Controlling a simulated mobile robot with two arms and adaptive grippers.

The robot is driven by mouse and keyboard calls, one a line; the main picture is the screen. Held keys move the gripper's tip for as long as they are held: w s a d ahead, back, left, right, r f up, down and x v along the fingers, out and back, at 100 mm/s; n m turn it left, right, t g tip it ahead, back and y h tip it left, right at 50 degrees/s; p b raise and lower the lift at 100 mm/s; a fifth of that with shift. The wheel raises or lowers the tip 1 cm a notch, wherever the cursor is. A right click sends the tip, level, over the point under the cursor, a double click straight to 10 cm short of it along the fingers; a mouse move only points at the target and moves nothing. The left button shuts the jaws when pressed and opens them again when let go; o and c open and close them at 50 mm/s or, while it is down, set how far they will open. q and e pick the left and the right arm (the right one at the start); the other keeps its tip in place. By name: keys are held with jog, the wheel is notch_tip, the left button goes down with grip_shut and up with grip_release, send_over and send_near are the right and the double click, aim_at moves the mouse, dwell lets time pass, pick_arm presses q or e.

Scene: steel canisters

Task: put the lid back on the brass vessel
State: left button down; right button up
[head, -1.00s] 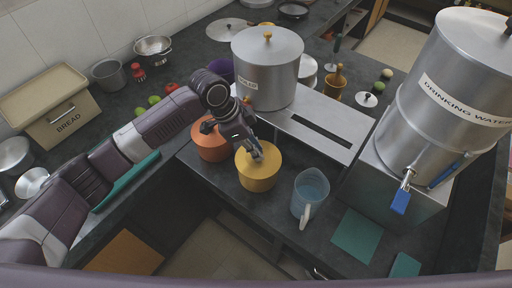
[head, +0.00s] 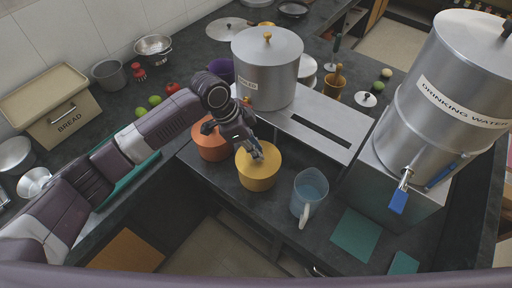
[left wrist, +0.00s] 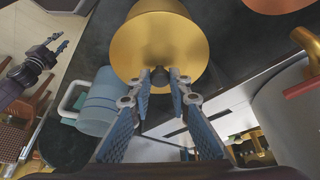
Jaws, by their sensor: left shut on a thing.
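The brass vessel (head: 257,177) stands upright on the dark counter, right of an orange canister (head: 211,144). My left gripper (head: 256,153) is over its top. In the left wrist view my left gripper (left wrist: 160,76) is shut on the dark knob of the gold lid (left wrist: 158,38). The lid appears to be at the vessel's top; whether it is fully seated or slightly raised I cannot tell. The right gripper (left wrist: 57,43) seems to show at the left of the left wrist view, small and away from the vessel; its jaws are unclear.
A clear blue jug (head: 309,193) stands right of the vessel, near the counter's front edge. A large steel pot (head: 267,72) stands behind. The drinking water dispenser (head: 440,105) stands at the right. A bread bin (head: 57,110) is at the left.

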dwell(0.4)
pick_arm(q)
jog(key=c, duration=1.7)
grip_release()
jog(key=o, duration=0.5)
jog(key=shift+c, duration=0.2)
jog(key=shift+r, duration=0.1)
jog(key=shift+r+p, duration=3.4)
jog(key=shift+p, duration=0.15)
